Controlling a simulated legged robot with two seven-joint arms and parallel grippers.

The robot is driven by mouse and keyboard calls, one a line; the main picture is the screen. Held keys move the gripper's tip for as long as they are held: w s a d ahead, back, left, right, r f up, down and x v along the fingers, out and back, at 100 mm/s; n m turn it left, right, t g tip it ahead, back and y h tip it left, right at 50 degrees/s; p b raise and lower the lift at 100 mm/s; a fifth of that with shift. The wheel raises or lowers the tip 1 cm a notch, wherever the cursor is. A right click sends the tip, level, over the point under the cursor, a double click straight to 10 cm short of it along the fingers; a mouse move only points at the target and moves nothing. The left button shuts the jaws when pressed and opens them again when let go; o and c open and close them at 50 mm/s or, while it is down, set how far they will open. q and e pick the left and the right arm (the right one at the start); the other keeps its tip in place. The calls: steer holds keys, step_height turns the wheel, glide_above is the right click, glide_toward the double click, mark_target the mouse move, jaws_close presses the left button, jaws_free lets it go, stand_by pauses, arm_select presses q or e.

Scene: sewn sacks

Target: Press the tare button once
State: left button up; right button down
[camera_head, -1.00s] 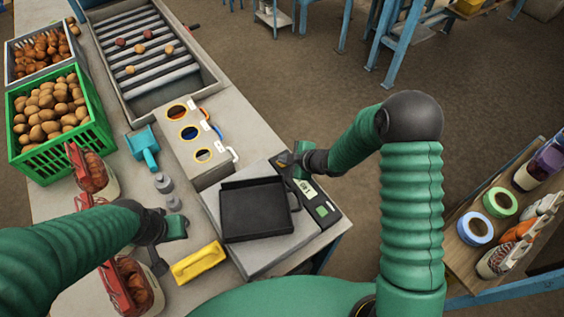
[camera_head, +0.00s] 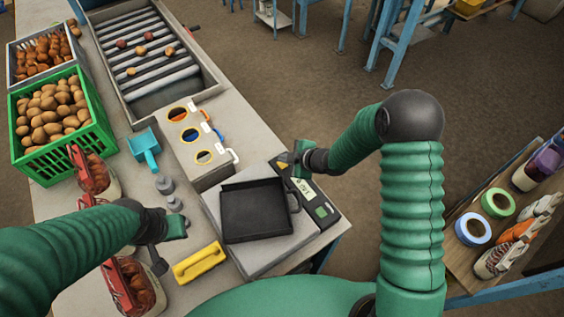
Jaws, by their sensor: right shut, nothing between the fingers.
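The scale (camera_head: 283,252) stands at the near right corner of the bench, with a black pan (camera_head: 255,212) on top. Its dark side panel carries a small lit display (camera_head: 304,190), whose reading is too small to make out, and a green button (camera_head: 321,211); I cannot read a label on it. My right gripper (camera_head: 299,163) is shut and empty over the far end of the panel, beyond the display and apart from the green button. My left gripper (camera_head: 178,228) is left of the scale, near the grey weights (camera_head: 165,184); its fingers do not show clearly.
A yellow-handled tool (camera_head: 198,262) lies left of the scale. A box with round holes (camera_head: 195,140) stands behind it. A blue scoop (camera_head: 146,150), a green crate of potatoes (camera_head: 62,150) and red-topped sacks (camera_head: 95,172) are farther left. A side shelf (camera_head: 462,262) holds tape rolls.

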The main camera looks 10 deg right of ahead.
mark_target(285, 166)
step_height(285, 166, up, 5)
steer(key=p, duration=0.4)
stand_by(0.4)
stand_by(0.4)
